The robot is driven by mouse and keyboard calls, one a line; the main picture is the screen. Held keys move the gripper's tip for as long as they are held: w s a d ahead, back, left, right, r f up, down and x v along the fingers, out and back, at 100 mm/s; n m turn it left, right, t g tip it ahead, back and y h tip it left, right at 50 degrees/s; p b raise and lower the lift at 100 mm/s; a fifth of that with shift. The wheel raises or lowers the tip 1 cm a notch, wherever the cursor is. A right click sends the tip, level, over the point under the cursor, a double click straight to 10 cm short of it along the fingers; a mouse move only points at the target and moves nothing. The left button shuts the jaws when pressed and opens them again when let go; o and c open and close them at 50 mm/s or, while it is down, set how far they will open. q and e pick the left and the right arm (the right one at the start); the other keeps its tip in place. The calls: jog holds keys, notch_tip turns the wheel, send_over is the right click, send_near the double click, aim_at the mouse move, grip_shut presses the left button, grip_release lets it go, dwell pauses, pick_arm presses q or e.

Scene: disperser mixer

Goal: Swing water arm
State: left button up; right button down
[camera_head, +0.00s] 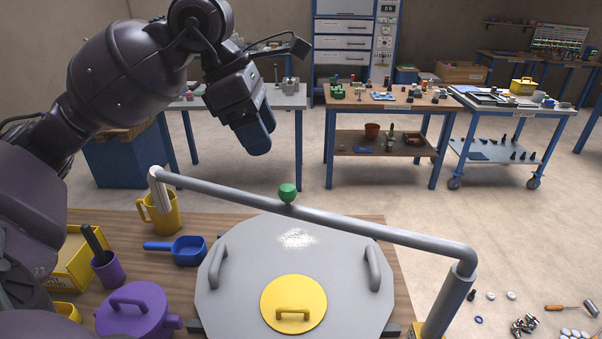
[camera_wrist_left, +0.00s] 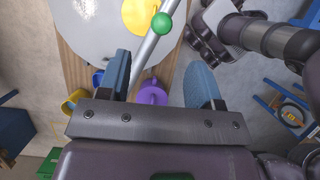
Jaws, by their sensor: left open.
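The water arm (camera_head: 370,226) is a grey pipe with a green knob (camera_head: 288,192) on it. It rises from an upright post (camera_head: 449,298) at the right and runs across above the grey octagonal lid to a downturned spout (camera_head: 158,185) at the left. My left gripper (camera_head: 256,137) hangs above and behind the pipe, up and left of the knob, empty. In the left wrist view, its blue fingers (camera_wrist_left: 158,62) are apart, with the pipe (camera_wrist_left: 149,46) and green knob (camera_wrist_left: 162,22) showing beyond them. No contact is visible. My right gripper is not in view.
The lid (camera_head: 240,258) has two grey handles and a yellow cap (camera_head: 293,304). A yellow mug (camera_head: 164,214), blue pan (camera_head: 188,251), purple cup (camera_head: 105,270) and purple lidded pot (camera_head: 133,309) stand at left. Open floor lies behind; small parts lie at lower right.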

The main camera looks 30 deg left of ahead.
aim_at(287, 185)
pick_arm(q)
jog(key=p+x, duration=0.1)
jog(key=x, duration=0.8)
jog(key=shift+s+d+f, duration=0.1)
jog(key=shift+s+f, duration=0.05)
jog(key=shift+d+f, duration=0.2)
jog(key=shift+f, duration=0.45)
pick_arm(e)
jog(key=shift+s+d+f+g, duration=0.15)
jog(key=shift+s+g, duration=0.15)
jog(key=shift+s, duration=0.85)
pick_arm(q)
grip_shut()
